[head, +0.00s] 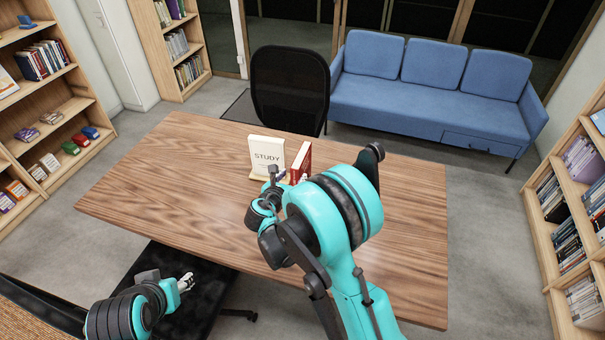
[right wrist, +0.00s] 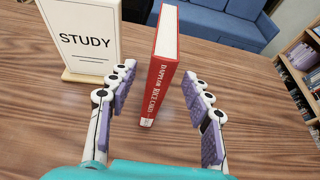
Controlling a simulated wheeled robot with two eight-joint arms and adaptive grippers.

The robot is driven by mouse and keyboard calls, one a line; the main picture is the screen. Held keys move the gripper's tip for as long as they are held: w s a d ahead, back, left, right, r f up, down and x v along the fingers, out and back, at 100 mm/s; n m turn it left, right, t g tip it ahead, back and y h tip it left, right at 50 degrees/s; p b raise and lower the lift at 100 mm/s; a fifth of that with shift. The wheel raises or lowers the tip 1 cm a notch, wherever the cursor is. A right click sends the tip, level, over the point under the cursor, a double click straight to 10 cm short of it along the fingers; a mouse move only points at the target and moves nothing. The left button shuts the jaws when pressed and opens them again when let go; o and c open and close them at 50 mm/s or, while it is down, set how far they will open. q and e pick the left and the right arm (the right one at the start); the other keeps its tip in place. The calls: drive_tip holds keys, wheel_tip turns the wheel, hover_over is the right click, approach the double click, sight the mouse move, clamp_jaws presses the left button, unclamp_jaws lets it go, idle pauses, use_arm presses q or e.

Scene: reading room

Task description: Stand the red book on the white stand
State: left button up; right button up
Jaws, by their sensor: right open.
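The red book (head: 302,160) stands upright on the wooden table, its lettered spine facing me in the right wrist view (right wrist: 160,88). A white upright panel marked STUDY (head: 266,152), on a cream foot, stands just left of the book; it looks like the white stand and also shows in the right wrist view (right wrist: 84,38). My right gripper (head: 277,178) is open. In the right wrist view its fingers (right wrist: 158,90) lie on either side of the book's spine, with gaps on both sides. My left gripper (head: 187,282) is low at the table's near left; its jaws are unclear.
The wooden table (head: 170,180) is otherwise clear, with free room left and right. A black chair (head: 289,85) stands behind it and a dark seat (head: 205,285) at its near left edge. A blue sofa (head: 430,95) and bookshelves (head: 575,200) stand farther off.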

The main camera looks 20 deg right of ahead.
drive_tip(key=shift+w+d+f, duration=0.1)
drive_tip(key=shift+w+d, duration=0.2)
drive_tip(key=shift+w, duration=0.2)
drive_tip(key=shift+b+x, duration=0.35)
drive_tip(key=shift+x, duration=0.45)
drive_tip(key=b+x, duration=0.1)
drive_tip(key=x, duration=0.4)
drive_tip(key=shift+w+d+b, duration=0.2)
drive_tip(key=shift+b, duration=0.15)
clamp_jaws()
